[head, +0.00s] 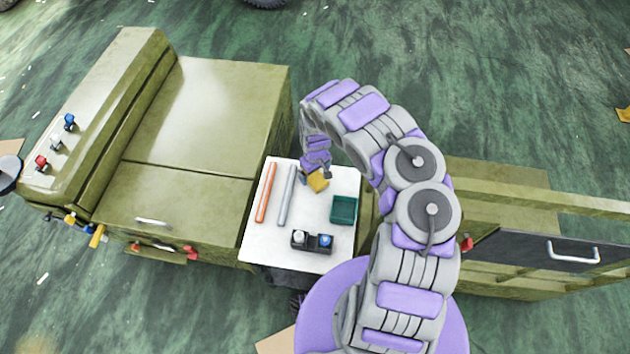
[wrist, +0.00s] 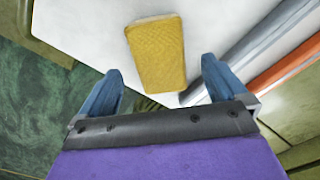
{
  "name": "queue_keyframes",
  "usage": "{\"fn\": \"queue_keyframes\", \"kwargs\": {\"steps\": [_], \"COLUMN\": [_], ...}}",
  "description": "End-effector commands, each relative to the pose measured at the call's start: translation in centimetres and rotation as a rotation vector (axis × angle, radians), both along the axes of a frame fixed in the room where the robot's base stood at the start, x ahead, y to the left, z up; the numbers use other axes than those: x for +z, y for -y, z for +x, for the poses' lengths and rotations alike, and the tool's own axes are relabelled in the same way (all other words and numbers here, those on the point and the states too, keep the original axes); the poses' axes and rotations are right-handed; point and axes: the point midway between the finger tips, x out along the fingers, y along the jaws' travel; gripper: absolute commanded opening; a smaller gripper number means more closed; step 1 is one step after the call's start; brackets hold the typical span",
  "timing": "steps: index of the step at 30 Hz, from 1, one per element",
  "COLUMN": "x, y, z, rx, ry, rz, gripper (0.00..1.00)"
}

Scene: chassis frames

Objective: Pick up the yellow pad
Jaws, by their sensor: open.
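The yellow pad (head: 318,181) lies on the white tabletop (head: 287,245), near its back edge. In the wrist view the yellow pad (wrist: 157,55) is a rounded block ahead of my gripper, lined up with the gap between the fingers. I cannot tell whether the fingers touch the tabletop.
An orange rod (head: 266,192) and a grey rod (head: 287,195) lie left of the pad. A green tray (head: 344,210) and a dark holder (head: 312,242) with white and blue tops stand toward the front. A large olive cabinet (head: 200,110) adjoins the tabletop's left.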

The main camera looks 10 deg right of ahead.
Motion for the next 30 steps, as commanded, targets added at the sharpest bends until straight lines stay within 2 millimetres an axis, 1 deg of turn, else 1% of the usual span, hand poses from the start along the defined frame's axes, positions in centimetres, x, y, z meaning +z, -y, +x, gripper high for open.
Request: {"fn": "queue_keyframes", "kwargs": {"steps": [1,5,14,30], "x": [-1.1,-2.2,-2.4,-2.4], "y": [-0.1,0.0,0.0,0.0], "z": [-0.1,0.0,0.0,0.0], "rx": [-0.001,-0.001,0.000,0.000], "ry": [-0.001,0.001,0.003,0.003], "rz": [0.002,0.000,-0.001,-0.001], "gripper": [0.99,0.99,0.98,0.46]}}
